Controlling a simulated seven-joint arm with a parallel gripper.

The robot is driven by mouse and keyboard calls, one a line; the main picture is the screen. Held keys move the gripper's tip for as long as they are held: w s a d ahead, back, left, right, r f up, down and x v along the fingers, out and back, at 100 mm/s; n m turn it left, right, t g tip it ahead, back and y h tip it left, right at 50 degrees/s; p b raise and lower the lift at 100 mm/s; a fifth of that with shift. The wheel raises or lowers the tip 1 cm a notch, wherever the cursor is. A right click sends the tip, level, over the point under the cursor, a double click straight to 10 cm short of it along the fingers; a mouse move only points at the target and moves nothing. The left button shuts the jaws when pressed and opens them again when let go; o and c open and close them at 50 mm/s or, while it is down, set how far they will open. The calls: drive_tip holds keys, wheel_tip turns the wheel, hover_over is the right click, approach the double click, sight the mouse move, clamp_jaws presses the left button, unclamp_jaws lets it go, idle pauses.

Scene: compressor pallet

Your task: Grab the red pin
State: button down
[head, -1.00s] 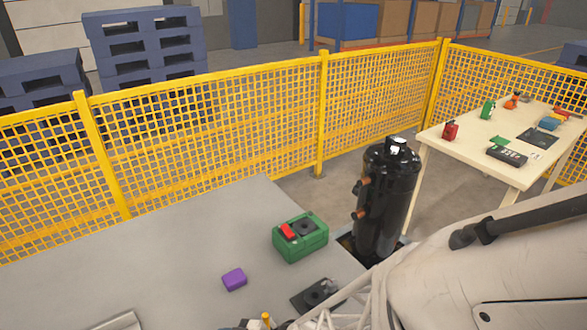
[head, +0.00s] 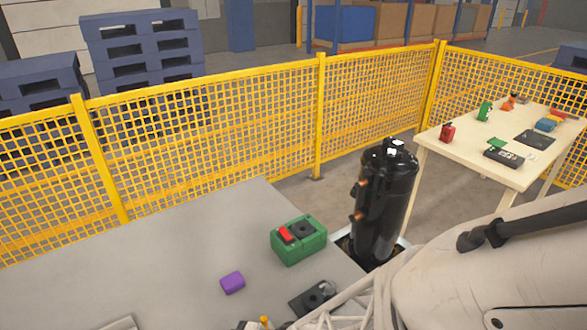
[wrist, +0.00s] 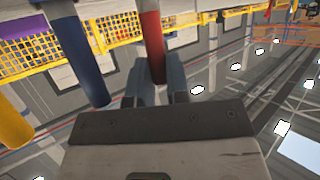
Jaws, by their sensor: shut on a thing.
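The red pin (wrist: 151,45) is in the wrist view, standing between the two fingers of my gripper (wrist: 158,82). The fingers are shut on it, one at each side. A blue pin (wrist: 84,60) is left of it in the wrist view, clear of the fingers. A yellow pin (wrist: 14,122) is further left at the picture's edge. In the head view a small yellow tip (head: 264,321) shows at the bottom edge. My gripper and the red pin cannot be made out there.
A green box (head: 299,248) with a red part on top, a purple block (head: 232,283) and a dark plate (head: 312,297) are on the grey table (head: 150,265). A black compressor (head: 384,205) stands at the table's right. A yellow fence (head: 200,150) runs behind. A cream table (head: 465,150) holds small parts.

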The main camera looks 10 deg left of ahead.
drive_tip(key=shift+r, duration=0.45)
wheel_tip(320, 180, up, 2)
drive_tip(key=s+d+r, duration=0.1)
drive_tip(key=s+d, duration=0.7)
drive_tip(key=d, duration=0.4)
drive_tip(key=shift+s+d+r, duration=0.3)
drive_tip(key=shift+s+d, duration=0.1)
drive_tip(key=shift+s+d, duration=0.15)
drive_tip(key=shift+d, duration=0.05)
